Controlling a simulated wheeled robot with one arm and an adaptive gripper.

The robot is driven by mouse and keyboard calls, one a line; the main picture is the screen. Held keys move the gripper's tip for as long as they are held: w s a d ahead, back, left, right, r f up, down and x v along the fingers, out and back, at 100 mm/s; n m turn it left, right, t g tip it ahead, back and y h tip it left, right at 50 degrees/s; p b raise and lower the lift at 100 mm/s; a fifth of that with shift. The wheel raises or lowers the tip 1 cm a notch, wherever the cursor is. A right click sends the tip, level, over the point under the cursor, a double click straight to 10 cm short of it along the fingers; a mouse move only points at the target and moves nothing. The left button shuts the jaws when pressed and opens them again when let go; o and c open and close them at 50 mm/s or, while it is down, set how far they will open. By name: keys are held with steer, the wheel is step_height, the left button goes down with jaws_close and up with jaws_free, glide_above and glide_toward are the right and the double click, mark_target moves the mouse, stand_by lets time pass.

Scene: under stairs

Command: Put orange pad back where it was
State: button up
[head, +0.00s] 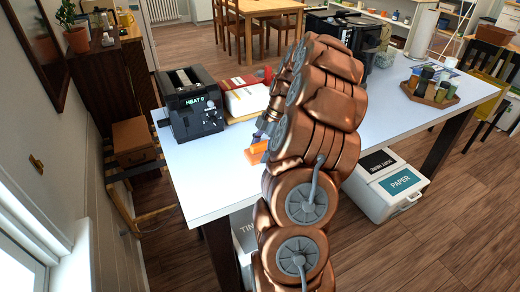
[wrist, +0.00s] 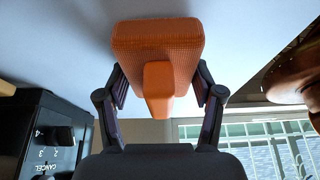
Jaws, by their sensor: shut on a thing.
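The orange pad (wrist: 157,42) is held between the two dark fingers of my gripper (wrist: 160,76) in the wrist view. It has a textured block with a smoother tapered part toward the gripper. In the head view a small part of the orange pad (head: 256,152) shows beside my bronze arm, at the white table's (head: 205,187) near side. My arm hides most of the gripper and the rest of the pad there. The pad is close to the white table surface; I cannot tell whether it touches it.
A white and red item (head: 247,99) lies behind the gripper. A wooden tray of jars (head: 430,94) is at right. Bins, including one marked PAPER (head: 385,185), stand below. Bare tabletop lies front left.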

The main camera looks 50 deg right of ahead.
steer(key=shift+f, duration=0.15)
steer(key=o, duration=1.3)
steer(key=shift+r, duration=0.3)
steer(key=shift+d+r, duration=0.25)
steer(key=shift+b+v, duration=1.7)
steer(key=shift+v, duration=3.85)
steer(key=shift+s+a, duration=0.1)
